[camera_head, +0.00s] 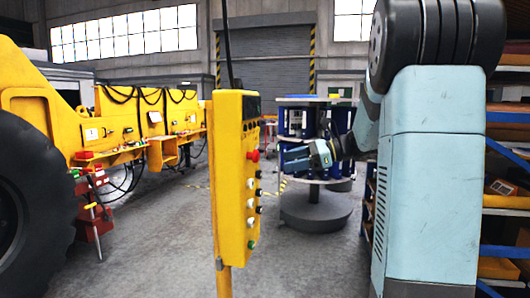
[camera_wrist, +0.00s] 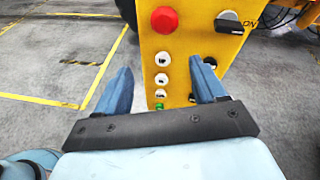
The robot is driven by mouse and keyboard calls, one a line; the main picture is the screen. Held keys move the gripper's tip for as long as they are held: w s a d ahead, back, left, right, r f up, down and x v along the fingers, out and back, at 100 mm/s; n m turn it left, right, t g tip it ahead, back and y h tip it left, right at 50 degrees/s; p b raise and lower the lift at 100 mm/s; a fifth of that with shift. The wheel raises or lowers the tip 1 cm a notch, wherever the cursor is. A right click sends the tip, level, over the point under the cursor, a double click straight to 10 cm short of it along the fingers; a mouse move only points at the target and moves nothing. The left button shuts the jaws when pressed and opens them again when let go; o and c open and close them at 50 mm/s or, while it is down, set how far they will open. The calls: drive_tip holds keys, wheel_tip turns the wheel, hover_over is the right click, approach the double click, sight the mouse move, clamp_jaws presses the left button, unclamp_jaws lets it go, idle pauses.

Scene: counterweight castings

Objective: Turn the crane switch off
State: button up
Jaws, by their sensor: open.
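A yellow crane control box (camera_head: 229,180) stands on a post in the middle of the head view and fills the upper middle of the wrist view (camera_wrist: 190,45). Its black crane switch (camera_wrist: 229,22) sits at the upper right in the wrist view, its handle lying sideways toward an "ON" label. A round red button (camera_wrist: 164,19) is left of the switch, with a column of white buttons (camera_wrist: 162,60) and a green one (camera_wrist: 160,105) below. My gripper (camera_wrist: 161,65) is open and empty, in front of the box, apart from the switch. In the head view my gripper (camera_head: 285,158) is right of the box.
A yellow vehicle (camera_head: 120,125) with a large black tyre (camera_head: 30,190) stands at left. A round rack with blue parts (camera_head: 315,190) is behind my gripper. Shelving (camera_head: 508,200) stands at right. Grey floor (camera_head: 160,230) is clear between vehicle and box.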

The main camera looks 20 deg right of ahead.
sight(265, 150)
drive_tip(key=w+d+m+t+y, duration=0.2)
drive_tip(key=w+d+m+t, duration=0.15)
drive_tip(key=w+d, duration=0.35)
drive_tip(key=x, duration=1.2)
drive_tip(key=shift+s+a+r, duration=0.15)
drive_tip(key=shift+s+a, duration=0.1)
drive_tip(key=shift+a, duration=0.2)
drive_tip(key=shift+c, duration=0.4)
drive_tip(key=c, duration=1)
